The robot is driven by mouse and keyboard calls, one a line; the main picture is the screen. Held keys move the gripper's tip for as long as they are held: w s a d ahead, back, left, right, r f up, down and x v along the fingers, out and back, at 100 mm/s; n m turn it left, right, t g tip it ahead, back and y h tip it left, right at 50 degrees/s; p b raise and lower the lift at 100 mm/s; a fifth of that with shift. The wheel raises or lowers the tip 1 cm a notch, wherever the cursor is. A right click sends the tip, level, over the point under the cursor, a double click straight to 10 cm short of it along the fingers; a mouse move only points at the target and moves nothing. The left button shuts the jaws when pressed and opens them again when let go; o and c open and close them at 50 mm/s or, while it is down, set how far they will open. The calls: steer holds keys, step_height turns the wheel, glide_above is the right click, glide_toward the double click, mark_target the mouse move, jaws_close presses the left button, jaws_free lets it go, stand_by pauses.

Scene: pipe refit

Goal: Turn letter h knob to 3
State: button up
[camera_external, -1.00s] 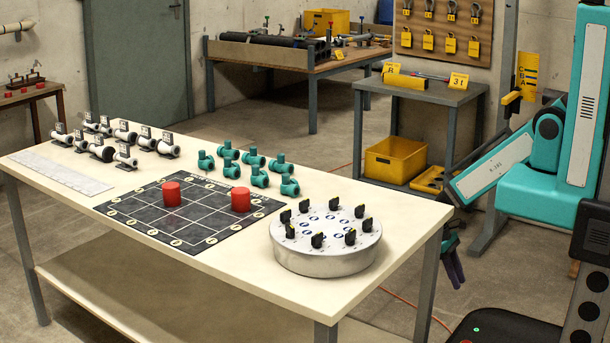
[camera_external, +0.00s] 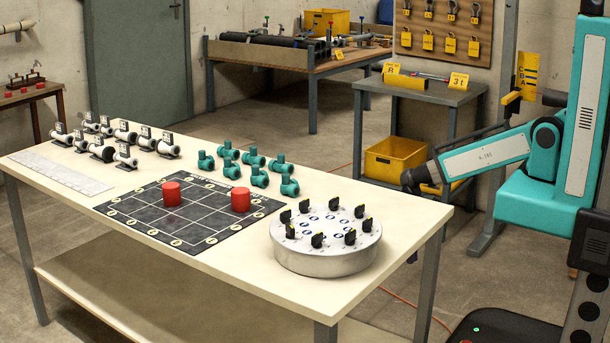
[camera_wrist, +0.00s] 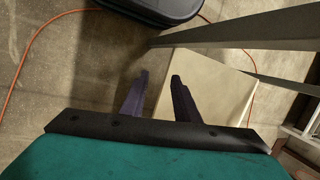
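A round silver drum (camera_external: 325,262) stands at the right front corner of the table. It carries several black knobs in a ring, including one at the front (camera_external: 317,240), with blue-and-white marks inside the ring. The letters and numbers are too small to read, so I cannot tell which knob is h. My gripper (camera_wrist: 159,77) shows in the wrist view with two dark purple fingers apart and nothing between them. It points down towards the floor, beyond the table's right edge. In the external view it is mostly hidden behind the table.
The cream table (camera_external: 190,275) holds a black grid mat with two red cylinders (camera_external: 172,194), teal pipe fittings (camera_external: 260,176) and white-and-black fittings. A grey stand (camera_external: 415,92) with a yellow bin (camera_external: 395,160) is behind my arm. An orange cable (camera_wrist: 30,50) lies on the floor.

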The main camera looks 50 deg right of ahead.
steer(key=w+a+r+n+t+y+b, duration=0.2)
steer(key=w+r+n+t+y+b, duration=0.3)
steer(key=w+r, duration=1.75)
step_height(320, 180, up, 26)
steer(key=n+g+h+p, duration=0.2)
steer(key=n+h+p, duration=0.2)
steer(key=n+p, duration=0.6)
glide_above(334, 198)
steer(key=d, duration=0.6)
steer(key=shift+r+n+b, duration=0.15)
steer(key=shift+n+b, duration=0.15)
steer(key=shift+n, duration=0.1)
steer(key=shift+a, duration=0.1)
steer(key=shift+p+x, duration=1.4)
steer(key=shift+x, duration=5.45)
steer(key=shift+s+a, duration=0.15)
